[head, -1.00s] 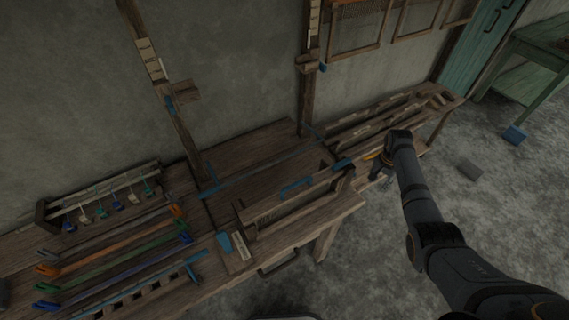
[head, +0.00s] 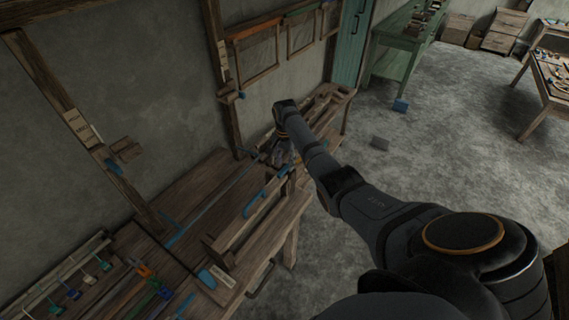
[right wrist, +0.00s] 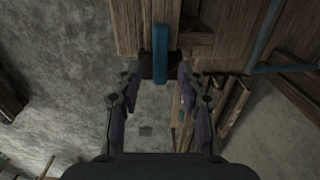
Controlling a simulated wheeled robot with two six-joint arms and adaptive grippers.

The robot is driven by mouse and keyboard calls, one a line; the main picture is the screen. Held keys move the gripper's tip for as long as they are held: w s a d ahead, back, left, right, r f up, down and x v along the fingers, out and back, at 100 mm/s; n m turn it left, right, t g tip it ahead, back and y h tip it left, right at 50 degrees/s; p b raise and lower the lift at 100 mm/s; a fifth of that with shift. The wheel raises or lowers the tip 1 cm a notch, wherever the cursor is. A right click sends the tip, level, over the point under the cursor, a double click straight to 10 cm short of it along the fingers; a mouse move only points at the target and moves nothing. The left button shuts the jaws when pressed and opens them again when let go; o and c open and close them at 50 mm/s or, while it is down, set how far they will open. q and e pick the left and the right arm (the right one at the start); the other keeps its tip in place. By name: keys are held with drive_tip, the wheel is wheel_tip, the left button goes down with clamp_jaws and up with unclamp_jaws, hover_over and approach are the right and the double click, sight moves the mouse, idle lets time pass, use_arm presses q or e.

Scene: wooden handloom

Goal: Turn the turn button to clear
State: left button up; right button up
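A short blue bar (right wrist: 160,40), which may be the turn button, lies along the wooden frame in the right wrist view. Its lower end is at a dark block between my fingertips. My right gripper (right wrist: 160,78) is open, with one finger to each side of that block and floor showing between them. I cannot tell whether the fingers touch it. My left gripper is not in view.
A blue handle (head: 268,190) sits on the bench beam near my right gripper. Upright posts (head: 222,75) with blue pieces stand along the wall. Coloured tools (head: 140,290) lie at the lower left. The floor (head: 440,130) to the right is mostly clear.

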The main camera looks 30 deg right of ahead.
wheel_tip(320, 180, down, 2)
drive_tip(key=shift+w+d+f, duration=0.1)
drive_tip(key=shift+d+f, duration=0.05)
drive_tip(key=shift+c, duration=0.7)
clamp_jaws()
